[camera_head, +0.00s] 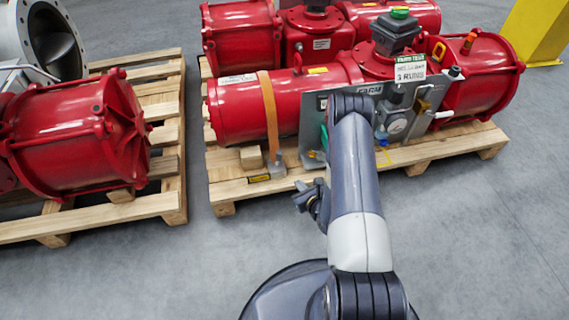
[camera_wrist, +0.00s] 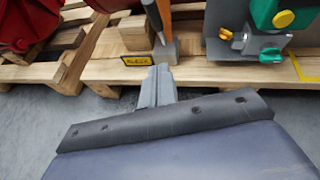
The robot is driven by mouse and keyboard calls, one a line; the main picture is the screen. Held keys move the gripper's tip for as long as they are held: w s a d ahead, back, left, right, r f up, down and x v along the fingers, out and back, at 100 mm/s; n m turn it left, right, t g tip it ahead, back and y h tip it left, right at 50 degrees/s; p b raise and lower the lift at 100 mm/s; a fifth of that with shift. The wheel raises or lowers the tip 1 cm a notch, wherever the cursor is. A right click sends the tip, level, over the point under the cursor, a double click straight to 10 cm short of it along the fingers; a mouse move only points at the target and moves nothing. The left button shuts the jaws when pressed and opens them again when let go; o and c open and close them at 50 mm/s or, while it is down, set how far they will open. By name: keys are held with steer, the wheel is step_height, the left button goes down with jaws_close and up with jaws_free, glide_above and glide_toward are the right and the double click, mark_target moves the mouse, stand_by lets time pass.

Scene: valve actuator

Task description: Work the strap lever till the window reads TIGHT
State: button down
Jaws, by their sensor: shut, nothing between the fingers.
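An orange strap (camera_head: 269,108) runs down over the red actuator to a grey metal ratchet block (camera_head: 277,169) at the pallet's front edge. In the wrist view the strap (camera_wrist: 163,12) and block (camera_wrist: 166,50) are at top centre. A grey bar (camera_wrist: 152,14) leans along the strap and looks like the lever.
The red actuator (camera_head: 238,108) lies on a wooden pallet (camera_head: 235,190). A grey panel (camera_head: 311,130) with a green-and-yellow fitting (camera_wrist: 280,18) stands right of the strap. Another pallet (camera_head: 110,212) with a red actuator is at left. Grey floor is clear in front.

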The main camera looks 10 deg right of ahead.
stand_by(0.3)
steer(key=b, duration=0.3)
glide_toward(280, 159)
step_height(280, 159, down, 4)
steer(key=w, duration=0.1)
steer(key=shift+w+a+r+b, duration=0.1)
steer(key=shift+w+a+r, duration=0.2)
steer(key=shift+w, duration=0.4)
steer(key=shift+w+a+r+b, duration=0.15)
steer(key=shift+w+r, duration=0.2)
steer(key=shift+w, duration=0.3)
steer(key=shift+w+a+r+b, duration=0.1)
steer(key=shift+w+a+r, duration=0.2)
steer(key=shift+w, duration=0.4)
steer(key=shift+d+r, duration=0.15)
steer(key=shift+d, duration=0.05)
